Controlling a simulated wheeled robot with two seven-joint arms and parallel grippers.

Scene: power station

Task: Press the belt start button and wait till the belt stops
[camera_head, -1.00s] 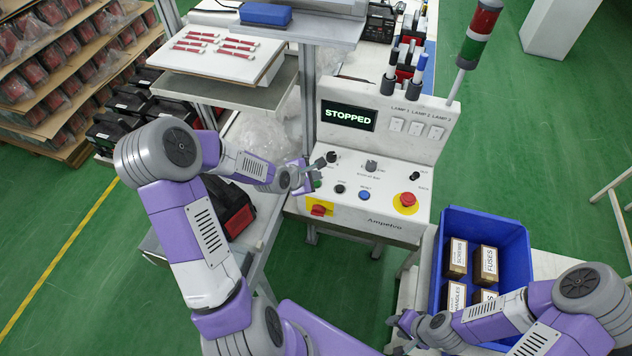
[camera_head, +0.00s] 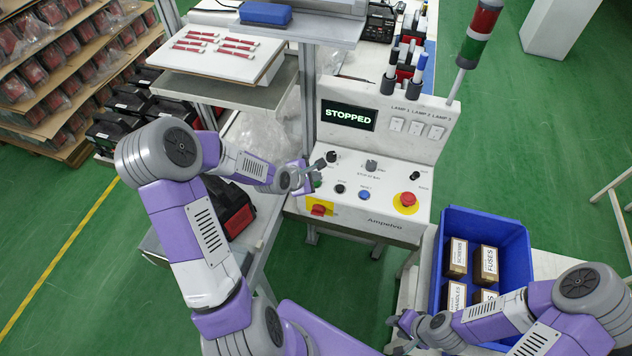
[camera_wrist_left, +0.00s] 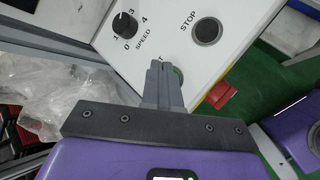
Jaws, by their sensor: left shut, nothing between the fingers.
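The control panel (camera_head: 375,205) has a screen (camera_head: 348,115) that reads STOPPED. My left gripper (camera_head: 318,168) is over the panel's left edge. In the left wrist view its fingers (camera_wrist_left: 160,80) are shut with nothing between them. A green button (camera_wrist_left: 178,76) shows just beside and partly behind the fingertips; it also shows in the head view (camera_head: 317,184). I cannot tell whether the fingertips touch it. The black STOP button (camera_wrist_left: 206,31) and the speed knob (camera_wrist_left: 125,24) are clear of the fingers. My right gripper (camera_head: 396,333) is low, left of the blue crate; its jaws are unclear.
A red emergency button (camera_head: 408,199) and a red switch (camera_head: 318,210) are on the panel. A blue crate (camera_head: 526,265) with labelled boxes stands to the right. A signal tower (camera_head: 480,35) rises behind the panel. A tray of red-and-white pieces (camera_head: 215,55) is at the upper left.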

